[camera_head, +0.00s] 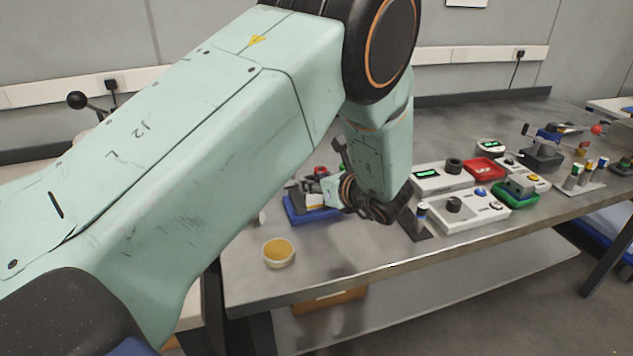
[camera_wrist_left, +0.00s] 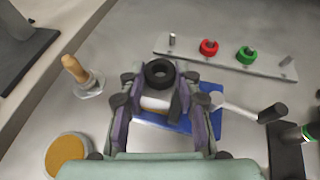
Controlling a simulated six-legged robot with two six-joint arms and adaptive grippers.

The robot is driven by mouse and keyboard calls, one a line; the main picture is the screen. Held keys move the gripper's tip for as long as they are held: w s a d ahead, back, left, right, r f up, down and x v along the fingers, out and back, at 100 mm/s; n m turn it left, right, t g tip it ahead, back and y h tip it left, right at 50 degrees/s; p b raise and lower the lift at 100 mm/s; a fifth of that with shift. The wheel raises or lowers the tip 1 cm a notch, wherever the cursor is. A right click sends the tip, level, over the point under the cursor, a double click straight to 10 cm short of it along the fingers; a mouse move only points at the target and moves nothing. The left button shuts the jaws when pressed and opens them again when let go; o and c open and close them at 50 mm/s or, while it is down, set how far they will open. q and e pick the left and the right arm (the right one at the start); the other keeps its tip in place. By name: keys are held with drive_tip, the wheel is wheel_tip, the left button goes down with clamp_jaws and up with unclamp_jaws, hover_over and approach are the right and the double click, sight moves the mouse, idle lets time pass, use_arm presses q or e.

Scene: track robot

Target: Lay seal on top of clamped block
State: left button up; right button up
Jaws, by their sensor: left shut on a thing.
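My left gripper (camera_head: 366,204) reaches down over the bench beside a blue-based clamp (camera_head: 305,212). In the left wrist view, its two purple-grey fingers (camera_wrist_left: 160,76) are shut on a black ring, the seal (camera_wrist_left: 160,71). The clamp's blue base (camera_wrist_left: 211,97) shows behind and below the fingers. A pale block-like part (camera_wrist_left: 155,103) shows between the fingers, near the seal. I cannot tell whether the seal touches it, and the fingers hide much of the clamp. My right gripper is not in view.
A yellow-topped round dish (camera_head: 278,252) stands near the front edge. A wooden-handled tool (camera_wrist_left: 77,70), a rail with red and green rings (camera_wrist_left: 226,58) and a black-handled lever (camera_wrist_left: 250,112) surround the clamp. White control boxes (camera_head: 468,209) stand to the right.

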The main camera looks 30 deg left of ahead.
use_arm(q)
drive_tip(key=shift+s+f+b, duration=0.1)
drive_tip(key=shift+s+b, duration=0.05)
drive_tip(key=shift+b, duration=0.15)
drive_tip(key=o, duration=0.8)
drive_tip(key=shift+w+f, duration=0.1)
drive_tip(key=shift+w, duration=0.1)
drive_tip(key=shift+o, duration=0.2)
drive_tip(key=shift+s, duration=0.1)
